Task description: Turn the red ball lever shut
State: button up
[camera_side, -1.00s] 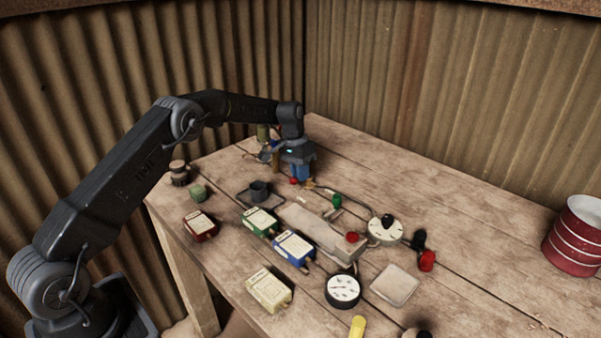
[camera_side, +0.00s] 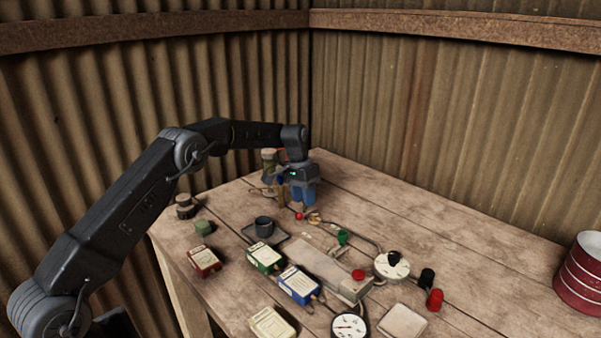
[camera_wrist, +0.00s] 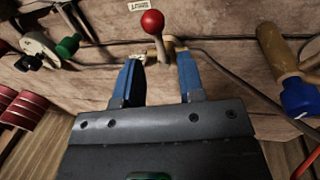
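The red ball lever (camera_wrist: 153,23) shows in the wrist view, a red ball on a pale stem rising from a brass valve body (camera_wrist: 168,45). In the side view its red ball (camera_side: 299,216) is small, just below my gripper. My gripper (camera_wrist: 158,62) has two blue fingers, spread apart, one on each side of the lever's base in the wrist view. Nothing is clearly held between them. In the side view my gripper (camera_side: 304,204) points down over the far part of the table. Whether a finger touches the lever or valve, I cannot tell.
A pipe runs from the valve toward a white dial (camera_side: 391,266). Several coloured boxes sit nearer, including a blue one (camera_side: 299,284).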

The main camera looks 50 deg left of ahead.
notch_tip(320, 180, up, 10)
jog(key=a, duration=0.2)
jog(key=s+d+r+t+y, duration=0.1)
jog(key=s+d+r, duration=0.4)
jog(key=s+r, duration=0.25)
jog(key=s+d+r+t+y, duration=0.1)
jog(key=s+d+r+t, duration=0.1)
jog(key=s+d+r, duration=0.45)
jog(key=s+d+f+t, duration=0.1)
jog(key=s+f, duration=0.2)
jog(key=s, duration=0.9)
jog(key=s+d+f+t, duration=0.1)
jog(key=s+f, duration=0.3)
jog(key=s, duration=0.9)
jog(key=shift+d+f+t, duration=0.3)
jog(key=shift+d, duration=0.45)
